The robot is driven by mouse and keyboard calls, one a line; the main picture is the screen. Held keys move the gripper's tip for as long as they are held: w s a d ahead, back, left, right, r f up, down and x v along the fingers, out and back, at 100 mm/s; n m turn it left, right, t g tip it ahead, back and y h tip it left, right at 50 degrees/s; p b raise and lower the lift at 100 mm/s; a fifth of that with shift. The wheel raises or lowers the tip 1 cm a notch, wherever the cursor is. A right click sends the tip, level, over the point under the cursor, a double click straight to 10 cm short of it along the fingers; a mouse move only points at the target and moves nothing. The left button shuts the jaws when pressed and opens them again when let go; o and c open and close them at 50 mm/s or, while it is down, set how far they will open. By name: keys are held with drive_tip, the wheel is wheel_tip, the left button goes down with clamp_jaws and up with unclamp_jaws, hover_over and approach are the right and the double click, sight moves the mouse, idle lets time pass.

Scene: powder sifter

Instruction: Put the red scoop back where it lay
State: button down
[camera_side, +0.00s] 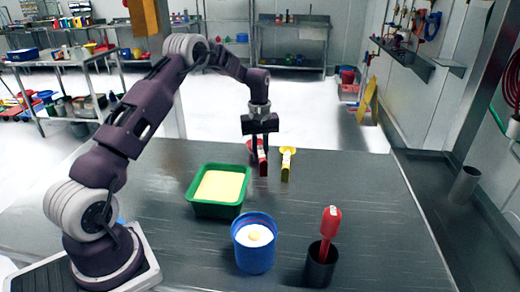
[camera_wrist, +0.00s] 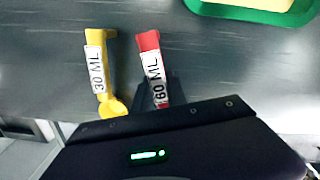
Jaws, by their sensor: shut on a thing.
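The red scoop (camera_side: 263,168) has a white label reading 60 ML, legible in the wrist view, where its red handle (camera_wrist: 148,41) also shows. My gripper (camera_side: 259,143) is shut on the red scoop, its fingers coming down from above near the bowl end. The scoop is at or just above the table (camera_side: 330,185); I cannot tell whether it touches. The bowl is partly hidden by my gripper. The yellow scoop (camera_side: 286,165), labelled 30 ML, lies beside it on the right in the side view, roughly parallel and apart.
A green tray (camera_side: 216,210) of pale yellow powder stands to the left. A blue container (camera_side: 254,257) with white powder and a black cup (camera_side: 320,268) with a red-handled tool (camera_side: 330,222) stand at the front. The table's right part is clear.

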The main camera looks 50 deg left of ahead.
drive_tip(key=shift+f, duration=0.65)
drive_tip(key=c, duration=1.3)
unclamp_jaws()
drive_tip(key=shift+o, duration=0.2)
wheel_tip(320, 180, up, 7)
drive_tip(key=shift+f, duration=0.1)
drive_tip(key=s+d+r+m+t, duration=0.1)
drive_tip(key=s+d+r+m, duration=0.2)
drive_tip(key=s+d+r, duration=0.4)
drive_tip(key=s+d+r+m+t, duration=0.1)
drive_tip(key=s+d+r+m, duration=0.3)
drive_tip(key=r, duration=0.6)
drive_tip(key=s+d+m+t, duration=0.1)
drive_tip(key=s+d, duration=0.4)
drive_tip(key=s, duration=0.6)
drive_tip(key=s+d+m+t, duration=0.2)
drive_tip(key=s+d+m, duration=0.2)
drive_tip(key=s, duration=0.7)
drive_tip(key=shift+s+d+f+t, duration=0.15)
drive_tip(key=shift+d+f+t, duration=0.2)
drive_tip(key=shift+d, duration=0.6)
